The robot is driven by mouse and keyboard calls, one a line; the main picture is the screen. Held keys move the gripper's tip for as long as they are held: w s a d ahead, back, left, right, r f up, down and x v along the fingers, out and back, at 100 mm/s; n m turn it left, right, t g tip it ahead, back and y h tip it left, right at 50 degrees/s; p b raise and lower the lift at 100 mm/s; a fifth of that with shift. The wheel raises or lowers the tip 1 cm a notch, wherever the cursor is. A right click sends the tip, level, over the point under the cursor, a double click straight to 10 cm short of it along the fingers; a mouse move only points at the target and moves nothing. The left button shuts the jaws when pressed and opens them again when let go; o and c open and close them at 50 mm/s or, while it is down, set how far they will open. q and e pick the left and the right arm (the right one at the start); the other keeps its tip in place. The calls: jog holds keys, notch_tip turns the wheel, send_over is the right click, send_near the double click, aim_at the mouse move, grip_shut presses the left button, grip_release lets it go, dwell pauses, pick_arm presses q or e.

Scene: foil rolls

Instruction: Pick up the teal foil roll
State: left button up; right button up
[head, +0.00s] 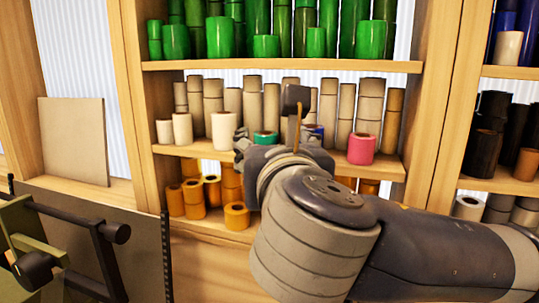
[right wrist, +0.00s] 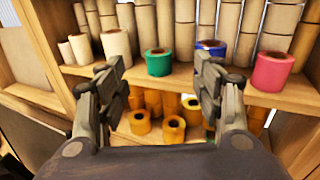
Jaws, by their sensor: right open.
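The teal foil roll (head: 265,137) stands upright on the middle shelf, at the shelf's front. In the head view my right gripper hides part of it. In the right wrist view the whole teal roll (right wrist: 159,63) shows between and beyond the two fingers. My right gripper (right wrist: 160,78) is open and empty, pointing at the shelf with its fingers either side of the roll's line. In the head view the right gripper (head: 268,128) is in front of the middle shelf. I cannot tell how far the fingertips are from the roll. My left gripper is not in view.
A blue roll (right wrist: 211,50) stands right of the teal one, and a pink roll (right wrist: 272,70) farther right. Cream rolls (head: 224,130) stand left. Tall beige stacks are behind. Orange rolls (head: 237,215) are below the shelf board (right wrist: 183,88); green rolls (head: 219,38) are above.

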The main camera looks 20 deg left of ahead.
aim_at(266, 140)
jog(key=p+x, duration=0.1)
jog(key=x, duration=0.2)
jog(key=f+x, duration=0.1)
jog(key=x, duration=0.2)
jog(key=shift+w+f+p, duration=0.15)
jog(key=shift+w+p, duration=0.15)
jog(key=shift+p, duration=0.05)
jog(key=p+x, duration=0.1)
jog(key=x, duration=0.1)
jog(key=p+x, duration=0.2)
jog(key=shift+w+a+f, duration=0.15)
jog(key=shift+w+a, duration=0.1)
jog(key=shift+a, duration=0.1)
jog(key=shift+w+a+f, duration=0.1)
jog(key=shift+w+a, duration=0.05)
jog(key=shift+w, duration=0.15)
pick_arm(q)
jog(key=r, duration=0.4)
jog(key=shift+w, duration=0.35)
pick_arm(e)
jog(key=c, duration=1.2)
